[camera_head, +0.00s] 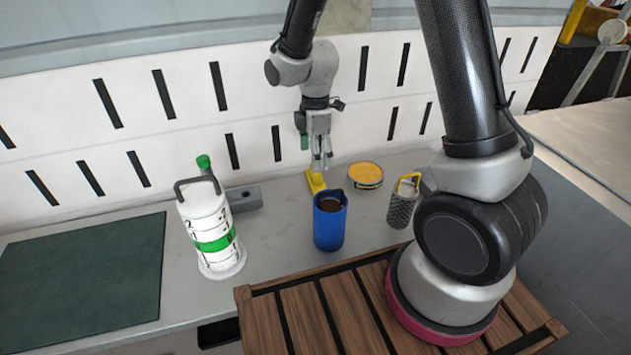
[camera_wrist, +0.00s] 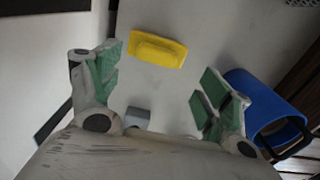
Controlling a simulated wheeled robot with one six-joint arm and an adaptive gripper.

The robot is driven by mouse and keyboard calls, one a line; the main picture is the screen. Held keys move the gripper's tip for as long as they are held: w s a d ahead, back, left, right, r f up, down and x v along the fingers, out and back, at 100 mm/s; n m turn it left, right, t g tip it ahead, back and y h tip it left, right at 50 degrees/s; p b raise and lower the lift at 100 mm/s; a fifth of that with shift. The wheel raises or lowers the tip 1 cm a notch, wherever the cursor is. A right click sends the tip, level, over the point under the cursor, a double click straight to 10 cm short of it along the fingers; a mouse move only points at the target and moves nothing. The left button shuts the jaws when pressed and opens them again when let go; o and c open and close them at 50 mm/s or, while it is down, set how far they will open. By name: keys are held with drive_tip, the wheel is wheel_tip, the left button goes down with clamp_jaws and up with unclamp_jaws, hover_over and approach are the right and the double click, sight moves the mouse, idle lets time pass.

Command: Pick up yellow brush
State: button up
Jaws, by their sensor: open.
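The yellow brush (camera_wrist: 158,48) lies on the grey counter, ahead of my fingertips in the wrist view. In the head view the brush (camera_head: 315,183) shows just below my gripper (camera_head: 321,160) and behind the blue cup, which may hide part of it. My gripper also shows in the wrist view (camera_wrist: 158,88), with its green-padded fingers spread wide and nothing between them. The brush lies roughly centred between the fingers but beyond their tips, and is not touched.
A blue cup (camera_head: 329,228) stands close by; it also shows right of the fingers in the wrist view (camera_wrist: 262,105). A yellow-topped tin (camera_head: 365,175), a grater (camera_head: 402,205) and a white-green canister (camera_head: 212,235) stand around. The slotted wall (camera_head: 190,95) is behind.

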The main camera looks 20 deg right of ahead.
drive_tip(key=f, duration=0.6)
drive_tip(key=shift+w+d+f, duration=0.1)
drive_tip(key=shift+w+f, duration=0.15)
drive_tip(key=shift+w, duration=0.05)
drive_tip(key=c, duration=1.2)
drive_tip(key=shift+c, duration=0.2)
wheel_tip(320, 180, up, 10)
drive_tip(key=shift+r, duration=0.1)
drive_tip(key=o, duration=0.3)
drive_tip(key=shift+c, duration=0.3)
